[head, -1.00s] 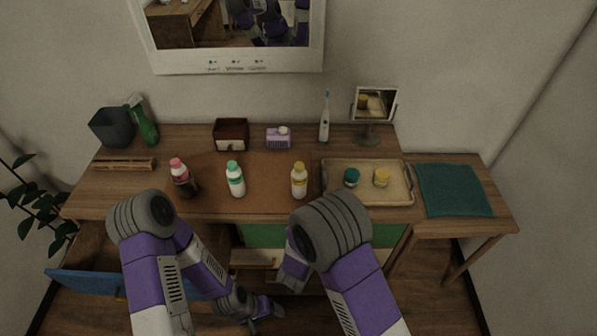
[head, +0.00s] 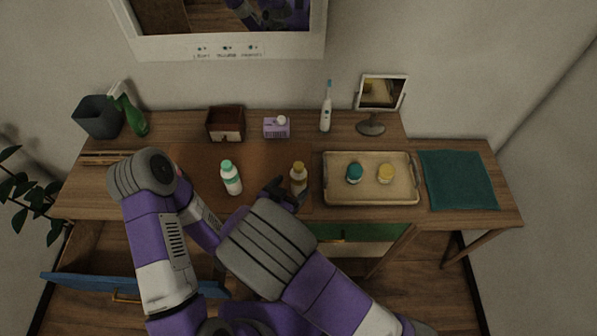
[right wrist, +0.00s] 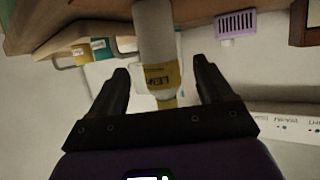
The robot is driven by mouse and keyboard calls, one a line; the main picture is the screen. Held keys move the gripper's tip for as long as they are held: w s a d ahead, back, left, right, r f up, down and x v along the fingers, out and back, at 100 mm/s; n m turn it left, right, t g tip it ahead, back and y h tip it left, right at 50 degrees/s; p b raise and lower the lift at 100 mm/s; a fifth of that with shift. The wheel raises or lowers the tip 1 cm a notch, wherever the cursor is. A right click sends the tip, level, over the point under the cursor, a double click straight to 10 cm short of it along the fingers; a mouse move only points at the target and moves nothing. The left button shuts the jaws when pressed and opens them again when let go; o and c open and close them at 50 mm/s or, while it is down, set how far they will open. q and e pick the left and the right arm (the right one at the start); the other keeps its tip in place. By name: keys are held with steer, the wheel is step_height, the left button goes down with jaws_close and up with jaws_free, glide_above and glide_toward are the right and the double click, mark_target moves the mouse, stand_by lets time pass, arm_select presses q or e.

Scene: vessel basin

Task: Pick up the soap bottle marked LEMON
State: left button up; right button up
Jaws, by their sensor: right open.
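The LEMON soap bottle (head: 298,180), white with a yellow label and yellow cap, stands upright on the table left of the tray. My right gripper (head: 284,190) is open close beside it. In the right wrist view the bottle (right wrist: 157,45) shows upside down between the two open fingers, with part of the label lettering, "LEM", readable. I cannot tell whether a finger touches it. A white bottle with a green cap (head: 231,178) stands to its left. My left arm is at the left; its gripper is hidden.
A tray (head: 333,197) holding a teal-lidded jar (head: 354,173) and a yellow-lidded jar (head: 386,174) is just right of the bottle. A blue-fronted drawer (head: 80,286) hangs open at lower left.

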mark_target(295, 185)
steer(key=shift+w+d+f, duration=0.35)
steer(key=shift+w, duration=0.05)
steer(key=b+x, duration=0.1)
steer(key=x, duration=0.3)
steer(key=shift+w+f, duration=0.25)
steer(key=shift+f, duration=0.1)
steer(key=shift+c, duration=0.5)
steer(key=shift+r, duration=0.1)
steer(key=c, duration=1.1)
